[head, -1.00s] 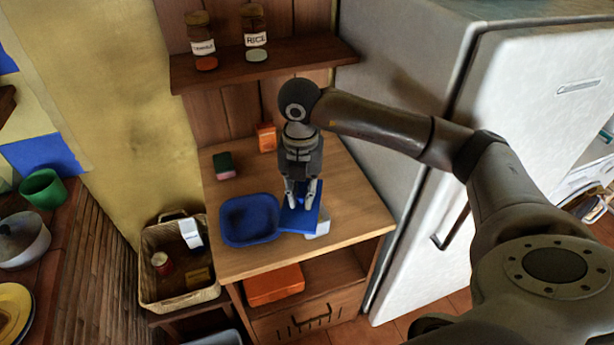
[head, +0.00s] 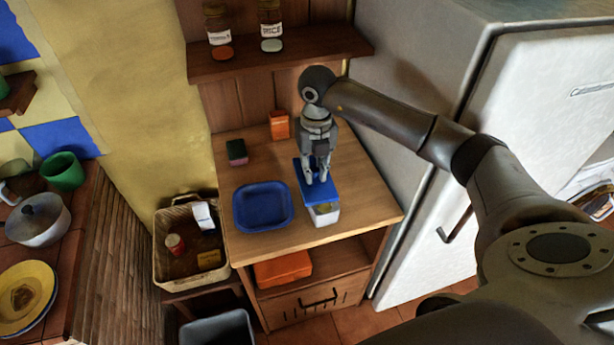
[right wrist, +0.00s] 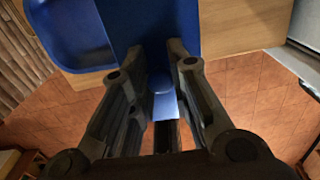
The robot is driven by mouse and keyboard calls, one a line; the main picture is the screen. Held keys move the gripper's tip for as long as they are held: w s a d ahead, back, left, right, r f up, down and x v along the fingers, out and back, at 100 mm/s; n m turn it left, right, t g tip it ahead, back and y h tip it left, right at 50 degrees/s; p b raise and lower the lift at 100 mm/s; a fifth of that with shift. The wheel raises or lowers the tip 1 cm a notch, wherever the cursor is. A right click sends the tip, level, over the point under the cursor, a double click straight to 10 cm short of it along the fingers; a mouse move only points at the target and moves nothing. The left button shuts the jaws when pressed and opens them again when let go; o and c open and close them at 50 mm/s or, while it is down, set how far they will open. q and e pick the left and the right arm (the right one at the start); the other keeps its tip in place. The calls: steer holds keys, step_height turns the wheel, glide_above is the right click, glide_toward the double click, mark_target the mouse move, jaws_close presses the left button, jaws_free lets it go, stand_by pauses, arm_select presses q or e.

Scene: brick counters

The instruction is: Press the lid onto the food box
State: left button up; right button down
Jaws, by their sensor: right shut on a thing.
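The blue lid (head: 327,194) is in my right gripper (head: 317,180), which is shut on it and points down over the counter. The white food box (head: 325,219) stands near the counter's front edge. The lid lies over the back part of the box in the head view; the front of the box is uncovered and something yellowish shows inside. I cannot tell whether lid and box touch. In the right wrist view the lid (right wrist: 150,22) shows beyond the fingers (right wrist: 160,75), with a blue piece between them. My left gripper is not in view.
A blue tray (head: 241,222) sits left of the lid. A sponge (head: 237,152) and an orange carton (head: 279,125) stand farther back. A shelf (head: 285,57) with jars hangs above, and the fridge (head: 405,215) is close on the right. The back right of the counter is clear.

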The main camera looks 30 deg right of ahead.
mark_target(319, 183)
steer(key=shift+w+d+f+n, duration=0.25)
steer(key=shift+d, duration=0.2)
steer(key=shift+w+d+f+n, duration=0.2)
steer(key=shift+d+n, duration=0.05)
steer(key=shift+d, duration=0.2)
steer(key=shift+w+d+f, duration=0.1)
steer(key=shift+d+f, duration=0.15)
steer(key=shift+f+b, duration=2.15)
steer(key=shift+f, duration=0.95)
steer(key=shift+f+b, duration=0.15)
steer(key=shift+b, duration=0.2)
steer(key=c, duration=1.3)
jaws_free()
steer(key=shift+o, duration=0.6)
steer(key=o, duration=0.4)
